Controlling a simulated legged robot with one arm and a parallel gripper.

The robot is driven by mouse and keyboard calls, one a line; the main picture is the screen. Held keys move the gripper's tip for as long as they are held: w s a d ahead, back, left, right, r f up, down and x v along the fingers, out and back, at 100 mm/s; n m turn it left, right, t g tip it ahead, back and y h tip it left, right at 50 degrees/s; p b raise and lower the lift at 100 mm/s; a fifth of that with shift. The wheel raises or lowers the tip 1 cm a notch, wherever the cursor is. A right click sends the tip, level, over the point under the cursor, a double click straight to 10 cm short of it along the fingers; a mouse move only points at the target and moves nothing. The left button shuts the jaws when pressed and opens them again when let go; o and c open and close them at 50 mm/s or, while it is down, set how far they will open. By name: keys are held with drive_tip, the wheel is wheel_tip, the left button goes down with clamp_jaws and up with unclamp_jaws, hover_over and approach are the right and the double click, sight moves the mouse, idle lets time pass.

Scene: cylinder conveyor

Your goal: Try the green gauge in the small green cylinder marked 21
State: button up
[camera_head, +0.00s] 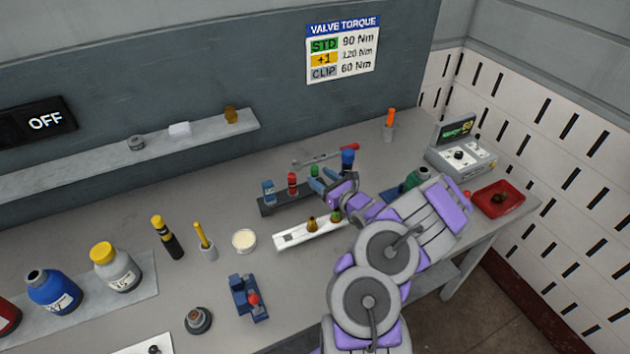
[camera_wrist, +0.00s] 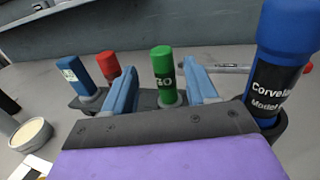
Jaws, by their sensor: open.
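The green gauge (camera_head: 314,170) stands upright in a dark rack (camera_head: 268,208) on the bench. In the wrist view the green gauge (camera_wrist: 163,72) shows white lettering ending in "GO" and appears between my two blue fingers. My gripper (camera_head: 323,180) is open beside it; in the wrist view my gripper (camera_wrist: 160,78) has clear gaps on both sides of the gauge. A small green cylinder (camera_head: 414,180) lies behind my arm, near the grey tester. My arm partly hides it, and its marking cannot be read.
A red gauge (camera_wrist: 109,66) and a blue gauge (camera_wrist: 77,74) stand left in the rack; a large blue tool (camera_wrist: 283,50) stands right. A wrench (camera_head: 325,157) lies behind. A white tray (camera_head: 290,238) with brass fittings sits in front. A tester (camera_head: 460,157) and red tray (camera_head: 515,190) are right.

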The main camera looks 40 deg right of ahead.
sight(317, 174)
drive_tip(key=shift+w+a+r, duration=0.1)
drive_tip(key=shift+w+a, duration=0.15)
drive_tip(key=shift+w, duration=0.2)
drive_tip(key=w, duration=0.1)
drive_tip(key=w+d, duration=0.1)
drive_tip(key=w, duration=0.1)
drive_tip(key=w+b, duration=0.1)
drive_tip(key=shift+w+d+f, duration=0.2)
drive_tip(key=shift+w+d, duration=0.15)
drive_tip(key=shift+a+r, duration=0.25)
drive_tip(key=shift+a, duration=0.55)
drive_tip(key=shift+c, duration=0.8)
drive_tip(key=shift+d+f, duration=0.15)
drive_tip(key=shift+d, duration=0.3)
drive_tip(key=c, duration=0.8)
drive_tip(key=shift+a, duration=0.1)
clamp_jaws()
